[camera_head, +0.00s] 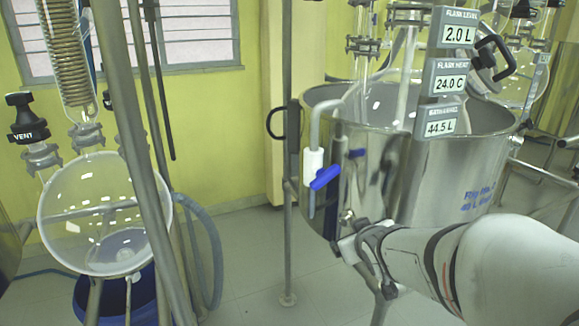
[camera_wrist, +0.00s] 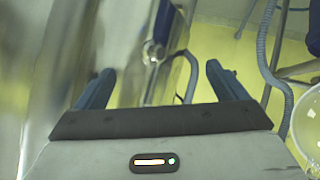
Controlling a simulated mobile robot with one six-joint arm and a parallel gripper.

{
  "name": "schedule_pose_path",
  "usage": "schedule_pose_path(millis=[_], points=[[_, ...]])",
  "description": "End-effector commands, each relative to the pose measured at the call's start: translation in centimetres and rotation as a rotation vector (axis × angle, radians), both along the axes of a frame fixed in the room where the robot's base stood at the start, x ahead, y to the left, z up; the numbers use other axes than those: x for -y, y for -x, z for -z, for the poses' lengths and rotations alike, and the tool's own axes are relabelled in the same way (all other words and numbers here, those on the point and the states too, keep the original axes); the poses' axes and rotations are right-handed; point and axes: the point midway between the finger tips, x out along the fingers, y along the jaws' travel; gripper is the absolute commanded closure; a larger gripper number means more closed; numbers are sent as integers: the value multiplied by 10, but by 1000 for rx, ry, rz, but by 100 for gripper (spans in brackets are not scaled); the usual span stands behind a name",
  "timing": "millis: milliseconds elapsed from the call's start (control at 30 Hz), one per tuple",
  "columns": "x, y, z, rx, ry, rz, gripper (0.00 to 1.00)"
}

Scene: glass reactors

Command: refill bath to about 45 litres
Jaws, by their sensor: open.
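The steel bath (camera_head: 385,185) stands at the right in the head view, with blue writing on its wall. A valve with a white body and blue handle (camera_head: 325,178) hangs on a pipe at its left side; the handle is tilted. A display (camera_head: 440,126) in front of the bath reads 44.5 L; its label is blurred. My gripper (camera_head: 346,236) is low beside the bath's left wall, below the blue handle. In the wrist view my gripper (camera_wrist: 160,82) is open, with a blurred shiny metal fitting (camera_wrist: 153,52) beyond and between its fingers. Whether they touch is unclear.
Two more displays read 2.0 L (camera_head: 458,34) and 24.0 C (camera_head: 449,83). A steel post (camera_head: 288,150) stands left of the bath. A round glass flask (camera_head: 105,215) on a frame and a blue tub are at the left.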

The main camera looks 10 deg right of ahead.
Motion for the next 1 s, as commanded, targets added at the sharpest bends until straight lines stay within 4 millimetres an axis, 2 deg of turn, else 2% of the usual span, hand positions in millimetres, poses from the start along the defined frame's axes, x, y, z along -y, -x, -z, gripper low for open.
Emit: schedule_pose_path(millis=[100, 200, 400, 667, 1000], points=[[-2, -22, -25, 151, 37, -93, 2], [-9, -37, -47, 284, 57, -188, 2], [-28, -46, -82, 501, 67, -361, 2], [-40, -50, -96, 599, 58, -448, 2], [-57, -99, -96, 599, 57, -448, 2]])
